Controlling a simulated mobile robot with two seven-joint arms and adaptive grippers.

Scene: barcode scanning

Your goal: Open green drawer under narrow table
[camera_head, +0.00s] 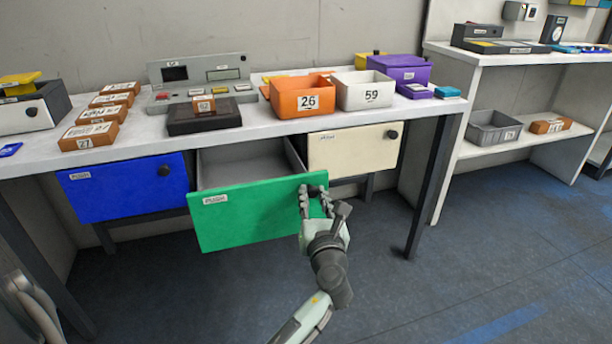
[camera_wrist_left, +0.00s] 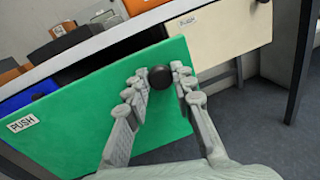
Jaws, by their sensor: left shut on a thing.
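The green drawer (camera_head: 245,215) under the narrow table (camera_head: 270,131) is pulled out, and its empty grey inside shows behind the front. Its dark round knob (camera_wrist_left: 160,77) is at the right of the green front, between the fingers of my left gripper (camera_head: 316,196). The left gripper (camera_wrist_left: 161,82) is shut on the knob. The green front also fills much of the left wrist view (camera_wrist_left: 90,124), with a PUSH label at its left. My right gripper is not in view.
A blue drawer (camera_head: 125,188) at left and a cream drawer (camera_head: 350,148) at right are shut. An orange bin (camera_head: 302,101), a white bin (camera_head: 364,92) and several brown boxes stand on the table. The floor (camera_head: 480,255) in front is clear.

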